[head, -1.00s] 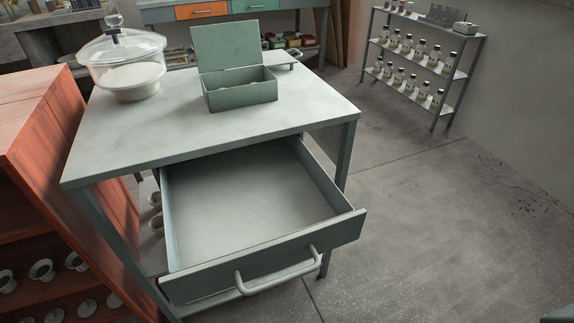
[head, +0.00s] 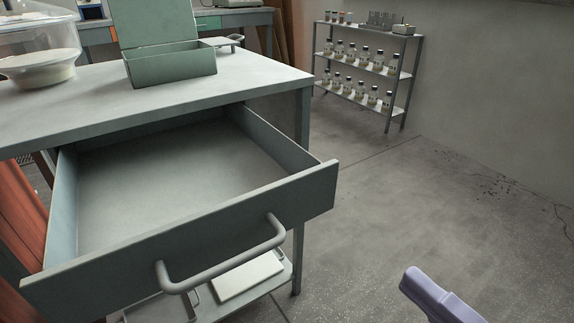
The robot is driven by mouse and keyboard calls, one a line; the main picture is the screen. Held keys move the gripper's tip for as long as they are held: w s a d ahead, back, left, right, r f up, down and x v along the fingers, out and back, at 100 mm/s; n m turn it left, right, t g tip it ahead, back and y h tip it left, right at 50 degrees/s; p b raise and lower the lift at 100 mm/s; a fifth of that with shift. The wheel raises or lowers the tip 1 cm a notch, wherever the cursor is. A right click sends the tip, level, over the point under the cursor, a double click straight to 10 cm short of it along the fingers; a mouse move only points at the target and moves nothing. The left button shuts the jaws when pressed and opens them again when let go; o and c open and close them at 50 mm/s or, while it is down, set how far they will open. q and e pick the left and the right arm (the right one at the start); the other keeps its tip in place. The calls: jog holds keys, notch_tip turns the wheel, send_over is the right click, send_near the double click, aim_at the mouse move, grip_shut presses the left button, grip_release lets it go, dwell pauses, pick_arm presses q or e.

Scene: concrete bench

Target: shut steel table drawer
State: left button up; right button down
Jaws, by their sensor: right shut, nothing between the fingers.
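The steel table (head: 262,81) stands at the left of the head view. Its grey drawer (head: 312,190) is pulled well out and looks empty inside. A bar handle (head: 222,266) runs across the drawer front. My right gripper (head: 422,282) shows as a lilac shape at the bottom edge, right of the drawer and apart from it. It is shut and holds nothing. My left gripper is not in view.
An open green box (head: 172,67) and a glass-covered dish (head: 38,68) stand on the tabletop. A lower shelf under the drawer carries a pale flat object (head: 248,277). A rack of bottles (head: 362,78) stands against the back wall. The floor at right is clear.

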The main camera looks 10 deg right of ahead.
aim_at(316, 196)
jog(key=b+x, duration=0.2)
jog(key=x, duration=1)
jog(key=shift+w+a+b, duration=0.1)
jog(key=shift+w+b, duration=0.05)
jog(key=shift+b, duration=0.15)
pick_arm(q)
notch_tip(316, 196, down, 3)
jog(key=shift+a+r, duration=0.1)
pick_arm(e)
jog(key=shift+w+a, duration=0.15)
jog(key=shift+w, duration=0.25)
